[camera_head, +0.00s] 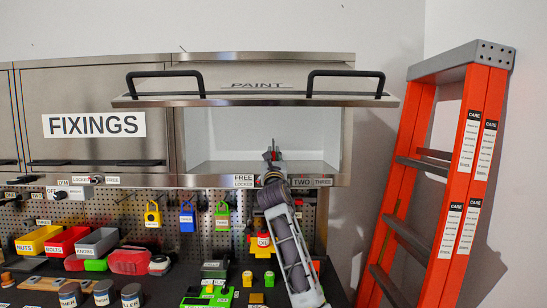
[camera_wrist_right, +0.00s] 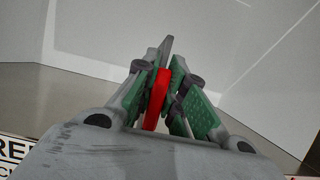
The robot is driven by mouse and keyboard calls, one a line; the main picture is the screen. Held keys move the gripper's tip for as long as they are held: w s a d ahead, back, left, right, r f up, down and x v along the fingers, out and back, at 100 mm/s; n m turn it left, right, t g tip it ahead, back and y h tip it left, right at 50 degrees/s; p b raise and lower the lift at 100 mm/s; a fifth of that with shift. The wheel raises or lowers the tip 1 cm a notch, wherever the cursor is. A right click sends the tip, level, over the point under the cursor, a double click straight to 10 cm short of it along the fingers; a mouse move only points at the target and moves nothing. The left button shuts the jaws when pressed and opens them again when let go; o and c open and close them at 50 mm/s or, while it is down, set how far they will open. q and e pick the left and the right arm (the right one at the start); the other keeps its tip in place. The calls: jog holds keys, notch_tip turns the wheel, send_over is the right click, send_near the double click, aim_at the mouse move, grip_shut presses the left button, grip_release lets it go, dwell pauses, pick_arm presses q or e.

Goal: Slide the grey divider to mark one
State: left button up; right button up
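The cabinet bay (camera_head: 225,135) under the raised PAINT door is open and pale inside. My right gripper (camera_head: 273,152) is at its front edge, with a red strip between its fingertips. In the right wrist view, the green-padded fingers of my right gripper (camera_wrist_right: 166,88) are close together around the upright red strip (camera_wrist_right: 157,105). A thin grey plate, seemingly the grey divider (camera_wrist_right: 166,48), stands up just beyond it. Contact on both sides is hard to see. The marks TWO (camera_head: 299,183) and THREE (camera_head: 322,183) show on the ledge; my arm covers the ledge left of TWO. My left gripper is out of view.
The raised PAINT door (camera_head: 255,100) juts out above my gripper. A FREE/LOCKED label (camera_head: 244,181) is left of my arm. Padlocks hang on the pegboard (camera_head: 170,215) below, above bins and cans. An orange ladder (camera_head: 440,180) stands at the right.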

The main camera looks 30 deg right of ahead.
grip_shut()
jog(key=shift+d, duration=0.1)
jog(key=shift+s+d+p, duration=0.2)
jog(key=shift+d+p, duration=0.15)
jog(key=shift+p, duration=0.1)
jog(key=shift+s+d+p, duration=0.4)
jog(key=shift+d+p, duration=0.1)
jog(key=shift+d, duration=0.1)
jog(key=o, duration=0.7)
grip_release()
